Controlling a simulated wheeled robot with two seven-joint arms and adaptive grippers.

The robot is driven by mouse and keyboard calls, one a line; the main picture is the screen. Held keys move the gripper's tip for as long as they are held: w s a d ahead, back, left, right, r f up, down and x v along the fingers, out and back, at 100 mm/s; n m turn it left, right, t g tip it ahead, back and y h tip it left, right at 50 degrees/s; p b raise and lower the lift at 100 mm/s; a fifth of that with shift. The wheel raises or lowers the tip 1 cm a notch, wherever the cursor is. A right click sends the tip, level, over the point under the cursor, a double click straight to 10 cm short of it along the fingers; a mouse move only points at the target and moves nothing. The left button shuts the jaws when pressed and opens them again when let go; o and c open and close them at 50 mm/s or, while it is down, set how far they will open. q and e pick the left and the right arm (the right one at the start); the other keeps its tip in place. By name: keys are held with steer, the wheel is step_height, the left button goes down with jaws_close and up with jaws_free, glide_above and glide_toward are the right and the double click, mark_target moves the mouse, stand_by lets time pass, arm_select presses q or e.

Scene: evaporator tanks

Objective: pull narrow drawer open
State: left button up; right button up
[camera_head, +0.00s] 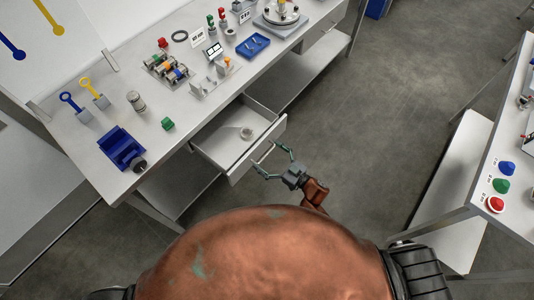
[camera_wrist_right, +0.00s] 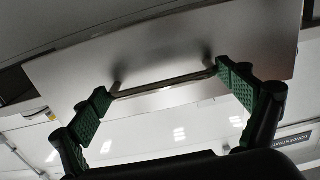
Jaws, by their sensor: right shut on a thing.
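The narrow drawer (camera_head: 216,151) under the long workbench is pulled out, and its inside shows from above. My right gripper (camera_head: 269,159) is at the drawer's front panel. In the wrist view, the panel (camera_wrist_right: 200,45) fills the upper part, with a thin bar handle (camera_wrist_right: 160,86) across it. The green-padded fingers of my right gripper (camera_wrist_right: 163,90) are at the two ends of the handle, shut on it lengthwise. My left gripper is not in view.
A lower shelf (camera_head: 300,75) runs beneath. A second table (camera_head: 490,150) stands at the right. The floor (camera_head: 370,120) between is clear.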

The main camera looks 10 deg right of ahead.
steer(key=o, duration=1.4)
steer(key=shift+d, duration=0.1)
steer(key=v, duration=1.2)
steer(key=s+d+f+m+g+h, duration=0.1)
steer(key=s+d+f+m+h, duration=0.3)
steer(key=f, duration=0.6)
steer(key=s+d+f+g+h, duration=0.1)
steer(key=s+d+f+h, duration=0.1)
steer(key=d+f, duration=0.55)
steer(key=s+d+f+m+g+h, duration=0.1)
steer(key=s+d+f+h, duration=0.25)
steer(key=f, duration=0.75)
steer(key=s+d+f+m+g+h, duration=0.15)
steer(key=s+d+f+g, duration=0.25)
steer(key=s+f, duration=0.85)
steer(key=s+f+g, duration=0.1)
steer(key=s+f, duration=0.1)
steer(key=s, duration=0.5)
steer(key=s+f+g+h, duration=0.1)
steer(key=s+f+g, duration=0.1)
steer(key=s, duration=0.5)
steer(key=s+f+g, duration=0.2)
steer(key=s, duration=0.5)
steer(key=shift+a+m, duration=0.3)
steer(key=shift+m, duration=0.05)
